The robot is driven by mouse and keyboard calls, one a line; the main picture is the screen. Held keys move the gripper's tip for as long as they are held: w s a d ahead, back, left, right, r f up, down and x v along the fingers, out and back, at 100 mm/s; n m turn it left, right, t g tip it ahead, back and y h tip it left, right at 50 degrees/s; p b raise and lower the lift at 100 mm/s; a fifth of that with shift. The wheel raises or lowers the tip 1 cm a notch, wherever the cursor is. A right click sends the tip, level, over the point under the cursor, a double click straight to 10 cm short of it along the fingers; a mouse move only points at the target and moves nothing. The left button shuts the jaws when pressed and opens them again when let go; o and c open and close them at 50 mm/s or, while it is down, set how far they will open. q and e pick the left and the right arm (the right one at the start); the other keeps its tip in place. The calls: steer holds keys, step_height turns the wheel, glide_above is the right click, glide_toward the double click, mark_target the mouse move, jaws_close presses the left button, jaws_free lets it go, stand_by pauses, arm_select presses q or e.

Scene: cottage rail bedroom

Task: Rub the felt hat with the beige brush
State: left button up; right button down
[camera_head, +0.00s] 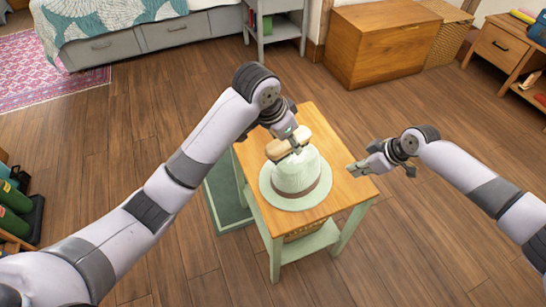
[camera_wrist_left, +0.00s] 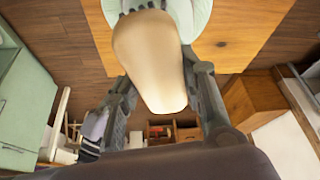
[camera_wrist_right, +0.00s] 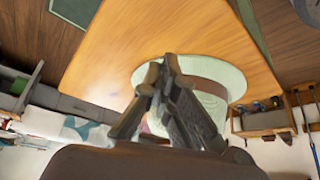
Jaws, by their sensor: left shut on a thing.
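The pale green felt hat (camera_head: 298,176) with a brown band sits crown up on the small wooden-topped table (camera_head: 340,185). My left gripper (camera_head: 291,143) is shut on the beige brush (camera_head: 277,151) at the hat's crown. The left wrist view shows the brush (camera_wrist_left: 150,60) between the fingers, its dark bristles toward the hat (camera_wrist_left: 198,14). I cannot tell whether the bristles touch the hat. My right gripper (camera_head: 357,169) is empty at the table's right edge, apart from the hat. In the right wrist view its fingertips (camera_wrist_right: 162,70) come together in front of the hat (camera_wrist_right: 222,73).
A wooden chest (camera_head: 380,45), a grey nightstand (camera_head: 275,28) and a bed (camera_head: 130,30) stand behind. Dark green items (camera_head: 14,205) are at the left edge. Wooden floor around the table is mostly clear.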

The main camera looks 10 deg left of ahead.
mark_target(312, 147)
arm_select(q)
steer(key=shift+w+f, duration=0.1)
steer(key=shift+f, duration=2.75)
steer(key=shift+f, duration=0.95)
steer(key=shift+w+d+r, duration=0.1)
steer(key=shift+w+d, duration=0.5)
steer(key=shift+w, duration=0.15)
steer(key=shift+w+d, duration=0.55)
steer(key=shift+w, duration=0.2)
steer(key=shift+w+d, duration=0.75)
steer(key=shift+w, duration=0.2)
steer(key=shift+w+d, duration=0.3)
steer(key=shift+w, duration=0.15)
steer(key=shift+w+d, duration=0.65)
steer(key=shift+w, duration=0.2)
steer(key=shift+a+f, duration=0.1)
steer(key=shift+f, duration=0.1)
